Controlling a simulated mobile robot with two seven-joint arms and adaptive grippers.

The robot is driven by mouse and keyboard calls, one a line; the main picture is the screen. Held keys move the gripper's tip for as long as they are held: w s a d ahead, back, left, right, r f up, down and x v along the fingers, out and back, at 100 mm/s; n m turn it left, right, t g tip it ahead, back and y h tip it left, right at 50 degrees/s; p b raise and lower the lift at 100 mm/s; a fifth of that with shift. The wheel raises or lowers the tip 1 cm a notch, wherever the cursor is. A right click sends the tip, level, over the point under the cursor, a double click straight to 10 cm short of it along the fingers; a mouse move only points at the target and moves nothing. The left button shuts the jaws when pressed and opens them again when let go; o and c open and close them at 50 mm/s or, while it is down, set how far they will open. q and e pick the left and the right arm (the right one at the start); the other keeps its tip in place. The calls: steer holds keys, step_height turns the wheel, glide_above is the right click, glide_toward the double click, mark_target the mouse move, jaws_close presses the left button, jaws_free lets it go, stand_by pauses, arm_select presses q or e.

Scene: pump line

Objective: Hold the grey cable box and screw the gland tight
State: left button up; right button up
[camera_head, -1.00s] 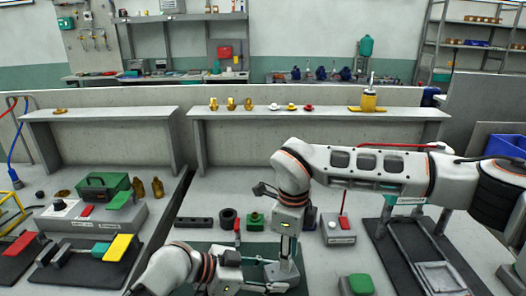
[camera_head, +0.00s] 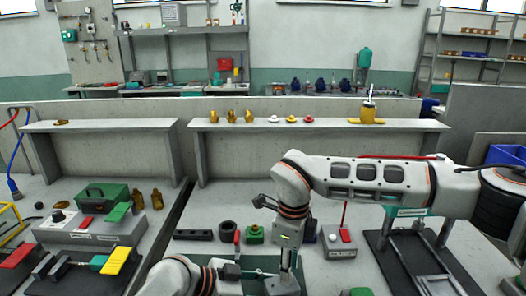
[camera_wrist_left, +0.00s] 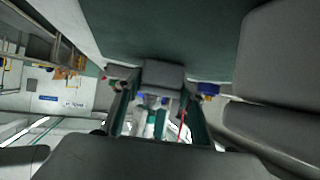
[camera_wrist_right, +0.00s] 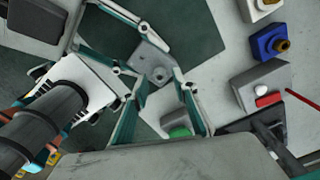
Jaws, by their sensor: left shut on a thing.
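The grey cable box (camera_head: 284,287) is at the bottom of the head view, above the dark green mat. In the right wrist view the box (camera_wrist_right: 146,55) has a dark round gland (camera_wrist_right: 160,74) on it. My left gripper (camera_head: 252,272) is shut on the box from the left; in the left wrist view the box (camera_wrist_left: 163,75) is a dark grey block between its fingers (camera_wrist_left: 158,98). My right gripper (camera_head: 286,266) points down over the box. Its fingers (camera_wrist_right: 161,80) are apart, one on each side of the gland. I cannot tell if they touch it.
A button box (camera_head: 340,243) with a red lever stands to the right, near a black frame stand (camera_head: 412,262). Behind the mat are a dark bar (camera_head: 193,235), a black ring (camera_head: 228,229) and a green part (camera_head: 254,234). A long raised shelf (camera_head: 320,125) crosses the back.

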steer(key=shift+r, duration=0.65)
steer(key=n, duration=1.7)
steer(key=shift+f, duration=0.15)
